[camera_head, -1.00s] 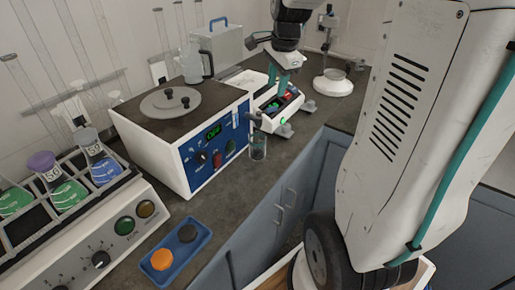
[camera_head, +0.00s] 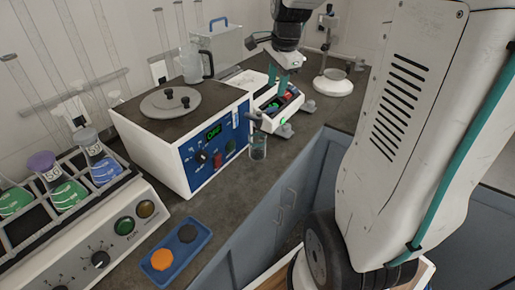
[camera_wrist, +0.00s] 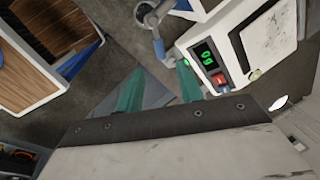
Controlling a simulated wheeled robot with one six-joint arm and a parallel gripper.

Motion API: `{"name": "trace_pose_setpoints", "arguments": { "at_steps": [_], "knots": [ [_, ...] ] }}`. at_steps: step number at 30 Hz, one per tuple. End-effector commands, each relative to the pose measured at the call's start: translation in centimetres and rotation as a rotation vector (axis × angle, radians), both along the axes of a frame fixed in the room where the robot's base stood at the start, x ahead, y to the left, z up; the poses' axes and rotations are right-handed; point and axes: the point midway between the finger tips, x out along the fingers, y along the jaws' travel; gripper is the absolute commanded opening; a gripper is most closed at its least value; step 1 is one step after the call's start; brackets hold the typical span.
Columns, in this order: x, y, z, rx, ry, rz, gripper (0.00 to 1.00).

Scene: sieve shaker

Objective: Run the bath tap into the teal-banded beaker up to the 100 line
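The bath (camera_head: 180,140) is a white box with a blue front panel and a lit green display. Its tap (camera_head: 262,121) sticks out at the panel's right edge and also shows in the wrist view (camera_wrist: 158,44). A small clear beaker (camera_head: 258,150) stands upright on the bench under the tap. Its band, lines and water level are too small to read. My gripper (camera_head: 278,84) is beyond the tap, above the instrument behind it. In the wrist view its two teal fingers (camera_wrist: 158,82) are apart with nothing between them.
A white instrument (camera_head: 290,105) with a display and red switch stands behind the tap. A rack with several coloured flasks (camera_head: 66,192) is at left, and a blue tray (camera_head: 178,250) with two stoppers in front. A jug (camera_head: 190,65) stands behind the bath lid. Bench between tray and beaker is clear.

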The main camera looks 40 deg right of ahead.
Motion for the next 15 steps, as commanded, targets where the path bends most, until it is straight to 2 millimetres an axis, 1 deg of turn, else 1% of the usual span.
{"name": "trace_pose_setpoints", "arguments": {
  "at_steps": [7,11,15],
  "knots": [
    [0.00,0.00,0.00,0.000,0.000,0.000,0.37],
    [-0.10,-0.68,-0.03,0.001,0.001,0.008,0.37],
    [0.06,-0.61,-0.91,0.002,0.003,0.009,0.37]
  ]
}}
